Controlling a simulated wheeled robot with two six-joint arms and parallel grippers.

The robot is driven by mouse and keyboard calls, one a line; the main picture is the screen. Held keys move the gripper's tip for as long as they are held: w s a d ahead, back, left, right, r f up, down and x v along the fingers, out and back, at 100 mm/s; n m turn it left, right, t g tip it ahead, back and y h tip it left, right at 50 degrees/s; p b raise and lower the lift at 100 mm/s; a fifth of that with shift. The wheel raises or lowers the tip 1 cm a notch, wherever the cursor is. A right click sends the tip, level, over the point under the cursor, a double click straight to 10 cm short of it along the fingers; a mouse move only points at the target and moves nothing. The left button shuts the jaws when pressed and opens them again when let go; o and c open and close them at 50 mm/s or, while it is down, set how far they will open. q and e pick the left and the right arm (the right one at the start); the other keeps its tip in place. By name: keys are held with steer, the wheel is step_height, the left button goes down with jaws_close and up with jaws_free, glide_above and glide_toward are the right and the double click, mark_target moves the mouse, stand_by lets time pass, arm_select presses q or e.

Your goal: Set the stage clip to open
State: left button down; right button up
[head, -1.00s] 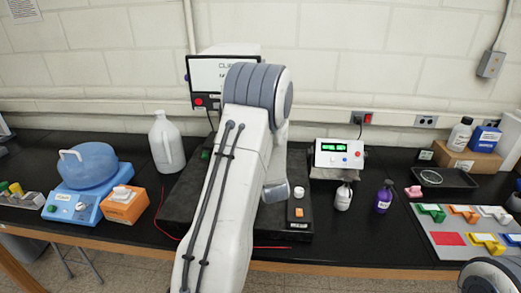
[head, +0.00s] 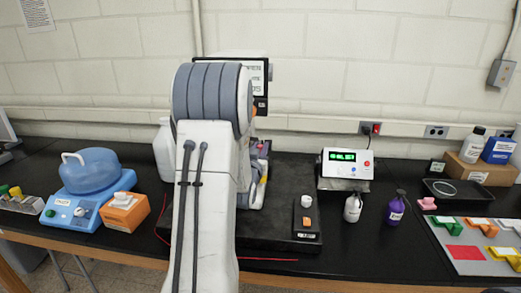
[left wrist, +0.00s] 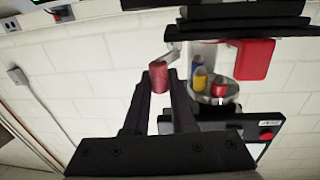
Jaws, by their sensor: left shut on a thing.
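In the left wrist view, my left gripper (left wrist: 164,72) is shut on a red cylindrical handle (left wrist: 158,73) with a thin silver arm, which looks like the stage clip. The silver arm runs up from the handle toward a dark flat plate, which appears to be the stage. Beside it are lenses with coloured bands (left wrist: 199,76) and a red block (left wrist: 255,58). In the head view my left arm hides the gripper, the clip and most of the instrument; a part of the instrument (head: 260,165) shows at the arm's right edge. My right gripper is not in view.
A monitor (head: 257,80) stands behind my arm. A white jug (head: 160,150) is close left, with a blue device (head: 88,205) and orange box (head: 124,211) beyond. Right are a display box (head: 346,165), two small bottles and a coloured board (head: 468,236). Bare bench lies in front of the bottles.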

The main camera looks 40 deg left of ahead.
arm_select(q)
steer(key=shift+r, duration=0.1)
steer(key=c, duration=0.7)
jaws_free()
steer(key=shift+s+d, duration=0.1)
steer(key=shift+s, duration=0.25)
steer(key=shift+b+v, duration=4.85)
steer(key=shift+b, duration=1.05)
